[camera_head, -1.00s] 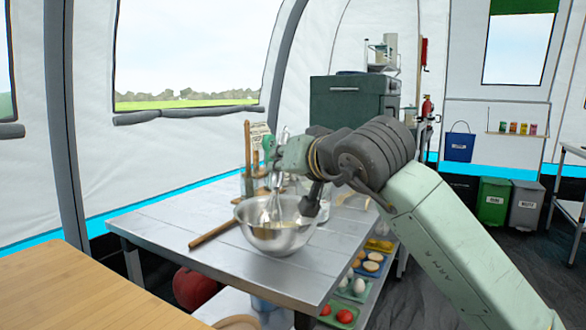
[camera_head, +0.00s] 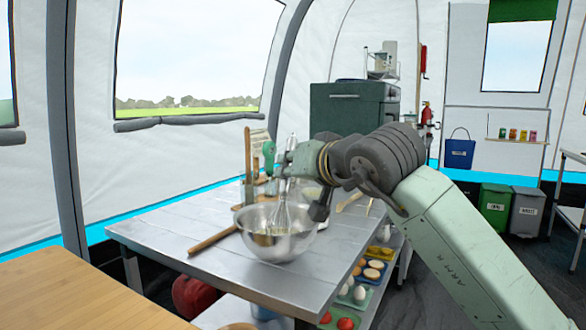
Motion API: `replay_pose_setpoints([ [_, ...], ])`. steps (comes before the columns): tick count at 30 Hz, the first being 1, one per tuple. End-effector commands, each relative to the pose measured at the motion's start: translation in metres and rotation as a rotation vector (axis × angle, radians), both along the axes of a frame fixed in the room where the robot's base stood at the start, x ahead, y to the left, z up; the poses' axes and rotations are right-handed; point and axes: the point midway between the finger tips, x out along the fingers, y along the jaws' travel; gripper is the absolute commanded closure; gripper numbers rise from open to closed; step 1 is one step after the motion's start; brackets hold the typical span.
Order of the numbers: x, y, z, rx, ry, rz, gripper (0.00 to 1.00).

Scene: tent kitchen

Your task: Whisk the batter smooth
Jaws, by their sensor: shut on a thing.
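A steel mixing bowl (camera_head: 262,246) stands on the metal table, with pale batter low inside it. A wire whisk (camera_head: 283,215) stands nearly upright in the bowl, its wires reaching down to the batter. My gripper (camera_head: 290,165) comes in from the right above the bowl and is shut on the whisk near its handle. The fingertips are small and partly hidden by the gripper body. How smooth the batter is cannot be made out.
A wooden rolling pin (camera_head: 212,240) lies left of the bowl on the metal table (camera_head: 165,234). Upright wooden utensils (camera_head: 248,160) stand behind it. A wooden worktop (camera_head: 70,295) is at the front left. Trays of eggs and tomatoes (camera_head: 350,295) sit below the table.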

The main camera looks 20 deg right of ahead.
Motion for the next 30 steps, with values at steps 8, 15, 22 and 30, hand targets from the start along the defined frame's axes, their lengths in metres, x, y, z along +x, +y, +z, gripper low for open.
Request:
replay_pose_setpoints([
  [8, 0.004, -0.004, 0.018, -0.001, 0.0, 0.0, 1.0],
  [15, 0.008, -0.01, 0.036, 0.0, 0.0, 0.0, 1.0],
  [22, 0.013, -0.016, 0.053, 0.0, -0.001, 0.0, 1.0],
  [30, 0.018, -0.023, 0.073, 0.0, -0.001, 0.0, 1.0],
])
